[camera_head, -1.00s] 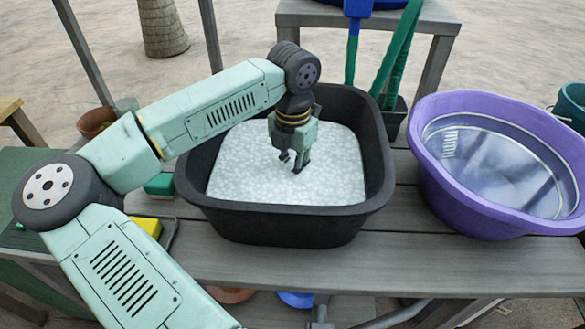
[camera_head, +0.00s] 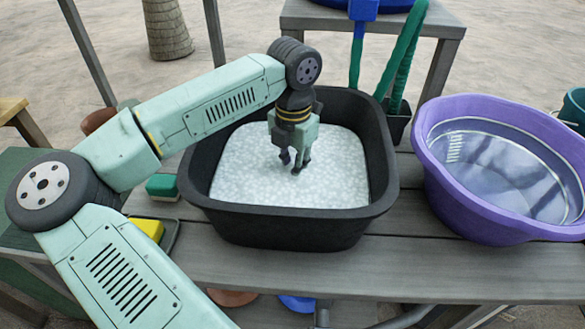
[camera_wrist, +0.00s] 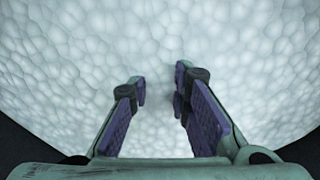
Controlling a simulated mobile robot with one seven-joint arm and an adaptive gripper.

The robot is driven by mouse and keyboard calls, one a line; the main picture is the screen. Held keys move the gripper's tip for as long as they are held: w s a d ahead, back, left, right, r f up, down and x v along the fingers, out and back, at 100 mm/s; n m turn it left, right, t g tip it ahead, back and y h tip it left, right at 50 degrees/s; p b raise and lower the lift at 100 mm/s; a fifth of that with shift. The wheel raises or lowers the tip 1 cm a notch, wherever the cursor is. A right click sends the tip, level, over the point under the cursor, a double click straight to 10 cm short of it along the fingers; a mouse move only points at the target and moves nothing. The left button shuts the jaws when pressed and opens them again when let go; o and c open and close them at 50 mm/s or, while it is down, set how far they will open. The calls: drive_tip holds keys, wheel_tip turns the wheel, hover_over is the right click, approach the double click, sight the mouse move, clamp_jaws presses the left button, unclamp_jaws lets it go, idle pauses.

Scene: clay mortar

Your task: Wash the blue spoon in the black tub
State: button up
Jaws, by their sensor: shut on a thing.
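The black tub (camera_head: 290,228) stands on the grey wooden bench, full of white bubbly foam (camera_head: 240,175). My gripper (camera_head: 292,164) points down inside the tub, with its fingertips at the foam near the middle. In the wrist view, my gripper (camera_wrist: 160,88) shows two purple-padded fingers with foam around the tips. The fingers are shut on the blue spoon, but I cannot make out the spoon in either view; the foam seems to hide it.
A purple basin (camera_head: 470,215) of clear liquid stands to the right. A green sponge (camera_head: 162,187) and a yellow sponge (camera_head: 148,229) lie left of the tub. The tub walls surround my gripper. The bench front (camera_head: 400,265) is clear.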

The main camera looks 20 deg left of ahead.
wheel_tip(320, 180, up, 16)
drive_tip(key=p, duration=0.8)
drive_tip(key=shift+r+p, duration=0.25)
drive_tip(key=shift+p, duration=0.05)
drive_tip(key=shift+d+r, duration=0.1)
idle(0.9)
